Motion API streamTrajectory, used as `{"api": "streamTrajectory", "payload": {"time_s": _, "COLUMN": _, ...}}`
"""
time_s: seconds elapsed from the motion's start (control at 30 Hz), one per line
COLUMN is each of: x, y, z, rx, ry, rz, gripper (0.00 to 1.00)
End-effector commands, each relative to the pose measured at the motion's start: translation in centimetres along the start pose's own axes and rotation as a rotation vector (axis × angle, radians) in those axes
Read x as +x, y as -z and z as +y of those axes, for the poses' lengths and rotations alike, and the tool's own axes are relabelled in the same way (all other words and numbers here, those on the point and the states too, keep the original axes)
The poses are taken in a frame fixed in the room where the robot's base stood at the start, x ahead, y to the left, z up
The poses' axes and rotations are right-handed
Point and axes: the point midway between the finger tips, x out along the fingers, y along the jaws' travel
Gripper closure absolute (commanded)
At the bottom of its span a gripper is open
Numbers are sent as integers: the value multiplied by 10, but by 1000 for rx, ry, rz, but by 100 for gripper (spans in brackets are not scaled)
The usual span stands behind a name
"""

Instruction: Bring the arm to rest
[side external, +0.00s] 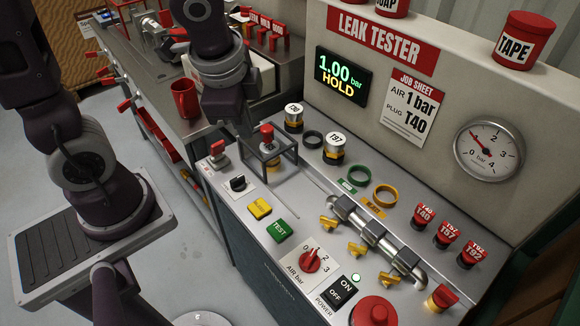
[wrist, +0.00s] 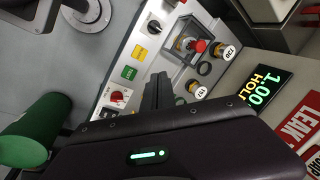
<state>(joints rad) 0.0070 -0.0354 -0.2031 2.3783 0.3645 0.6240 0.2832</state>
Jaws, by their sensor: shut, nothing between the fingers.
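My gripper (wrist: 158,92) shows in the wrist view as dark fingers held together, shut and empty, with the leak tester panel beyond them. In the side external view my arm hangs at the top centre over the back left of the panel, by the red mug; the fingertips are hard to make out there. The leak tester's display (side external: 343,76) reads 1.00 bar HOLD. A red-topped knob (side external: 267,132) stands inside a dark square frame on the panel, close below my arm. I cannot tell the exact gap between them.
A red mug (side external: 185,99) stands on the bench left of my wrist. Plugs marked T30 (side external: 293,119) and T97 (side external: 334,148) stand near the display. A pipe manifold (side external: 375,240) with yellow handles, a red stop button (side external: 374,312) and a TAPE tin (side external: 524,40) are further right.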

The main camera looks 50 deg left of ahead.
Motion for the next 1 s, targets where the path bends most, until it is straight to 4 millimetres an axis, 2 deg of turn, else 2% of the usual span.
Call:
{"api": "streamTrajectory", "payload": {"time_s": 0.03, "x": -26, "y": -12, "z": -3, "rx": -149, "ry": 33, "rz": 41, "gripper": 100}}
{"api": "streamTrajectory", "payload": {"time_s": 0.1, "x": -56, "y": -30, "z": 2, "rx": -365, "ry": 38, "rz": 100, "gripper": 100}}
{"api": "streamTrajectory", "payload": {"time_s": 0.2, "x": -85, "y": -47, "z": 16, "rx": -603, "ry": 7, "rz": 193, "gripper": 100}}
{"api": "streamTrajectory", "payload": {"time_s": 0.3, "x": -102, "y": -57, "z": 30, "rx": -743, "ry": -35, "rz": 262, "gripper": 100}}
{"api": "streamTrajectory", "payload": {"time_s": 0.43, "x": -110, "y": -60, "z": 37, "rx": -812, "ry": -65, "rz": 298, "gripper": 100}}
{"api": "streamTrajectory", "payload": {"time_s": 1.0, "x": -110, "y": -60, "z": 37, "rx": -809, "ry": -64, "rz": 299, "gripper": 100}}
